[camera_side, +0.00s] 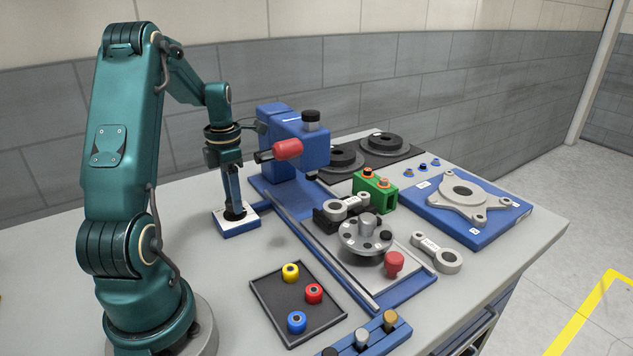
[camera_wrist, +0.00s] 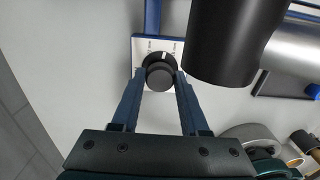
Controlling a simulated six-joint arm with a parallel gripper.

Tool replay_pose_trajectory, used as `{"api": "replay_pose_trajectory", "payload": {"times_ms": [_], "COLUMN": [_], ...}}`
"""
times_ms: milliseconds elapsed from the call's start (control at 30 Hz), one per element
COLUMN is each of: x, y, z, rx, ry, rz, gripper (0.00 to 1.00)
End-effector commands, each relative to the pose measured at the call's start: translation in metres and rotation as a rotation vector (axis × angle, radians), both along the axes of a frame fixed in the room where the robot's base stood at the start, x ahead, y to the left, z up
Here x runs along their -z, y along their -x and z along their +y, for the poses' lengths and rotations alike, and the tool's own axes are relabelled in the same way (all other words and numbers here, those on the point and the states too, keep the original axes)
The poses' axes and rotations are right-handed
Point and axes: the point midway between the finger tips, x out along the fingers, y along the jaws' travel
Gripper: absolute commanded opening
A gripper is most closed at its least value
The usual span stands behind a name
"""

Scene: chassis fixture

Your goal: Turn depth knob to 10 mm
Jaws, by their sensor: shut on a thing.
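The depth knob (camera_wrist: 160,74) is a round black knob on a white plate (camera_wrist: 141,48) with small printed marks, seen in the wrist view. A white pointer line on the knob faces the top of that picture, between the printed marks; the numbers are too small to read surely. My gripper (camera_wrist: 161,80) is shut on the knob, one blue finger on each side. In the side view my gripper (camera_side: 236,214) points straight down at the white plate (camera_side: 238,227), which lies on the bench beside the blue machine. The fingers largely hide the knob there.
The blue machine (camera_side: 272,120) with a red handle (camera_side: 288,149) stands close right of my gripper. A dark tray (camera_side: 272,308) with yellow, red and blue rings lies in front. A round grey fixture (camera_side: 351,241) sits on the machine's base. The bench between plate and tray is clear.

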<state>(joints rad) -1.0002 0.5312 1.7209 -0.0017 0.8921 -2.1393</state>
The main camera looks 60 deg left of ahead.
Motion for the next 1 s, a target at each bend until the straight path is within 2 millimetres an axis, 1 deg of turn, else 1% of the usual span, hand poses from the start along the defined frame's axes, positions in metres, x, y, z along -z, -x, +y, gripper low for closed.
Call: {"api": "replay_pose_trajectory", "payload": {"times_ms": [267, 1000], "x": [-0.0007, -0.0013], "y": [-0.0001, 0.0002], "z": [-0.0003, -0.0008], "rx": [0.139, 0.798], "ry": [0.001, 0.0], "rz": [0.0, -0.001], "gripper": [0.0, 0.0]}}
